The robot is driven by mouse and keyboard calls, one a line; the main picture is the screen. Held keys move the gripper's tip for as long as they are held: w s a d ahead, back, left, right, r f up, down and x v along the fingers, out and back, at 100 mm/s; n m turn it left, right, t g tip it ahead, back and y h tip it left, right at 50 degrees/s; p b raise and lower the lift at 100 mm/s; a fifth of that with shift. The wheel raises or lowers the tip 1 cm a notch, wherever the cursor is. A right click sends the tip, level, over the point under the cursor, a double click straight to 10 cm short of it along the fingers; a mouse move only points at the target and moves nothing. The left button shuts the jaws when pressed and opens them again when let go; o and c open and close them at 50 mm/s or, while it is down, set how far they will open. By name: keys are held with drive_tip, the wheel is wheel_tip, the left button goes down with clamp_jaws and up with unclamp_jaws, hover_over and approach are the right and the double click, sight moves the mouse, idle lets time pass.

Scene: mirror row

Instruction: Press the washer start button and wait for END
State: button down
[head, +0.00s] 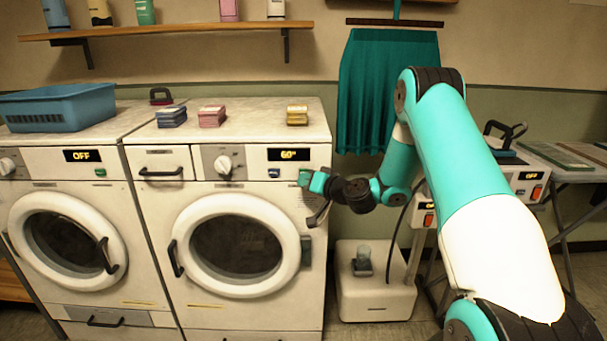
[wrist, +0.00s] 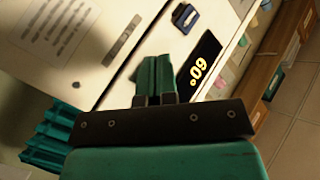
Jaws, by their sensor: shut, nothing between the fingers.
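The right-hand washer (head: 255,115) is white with a round door, which is shut. Its display (head: 288,155) reads 60°; it also shows in the wrist view (wrist: 199,67). A small blue button (head: 273,173) sits below the display, to the left; it also shows in the wrist view (wrist: 185,17). My gripper (head: 304,178) is at the panel's lower right, right of the blue button. In the wrist view my teal fingers (wrist: 154,75) are shut together beside the display, with nothing between them. They hide the panel behind their tips, and I cannot tell whether they touch it.
The left washer (head: 62,193) shows OFF and has a green button (head: 100,172). A blue basket (head: 58,108) and stacks of cards or cloths stand on top. A teal cloth (head: 388,90) hangs behind my arm. A white box (head: 375,298) stands on the floor right of the washer.

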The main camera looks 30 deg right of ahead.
drive_tip(key=shift+w+d, duration=0.25)
drive_tip(key=shift+w+d, duration=0.2)
drive_tip(key=shift+w, duration=0.1)
idle(0.8)
idle(0.3)
drive_tip(key=shift+s+a+b, duration=0.45)
drive_tip(key=shift+s+b, duration=0.2)
drive_tip(key=shift+b, duration=0.15)
drive_tip(key=s+a+b, duration=0.2)
drive_tip(key=s+b, duration=0.1)
drive_tip(key=s, duration=0.1)
drive_tip(key=shift+s+a+b, duration=0.1)
drive_tip(key=shift+a+b, duration=0.2)
drive_tip(key=shift+a, duration=0.1)
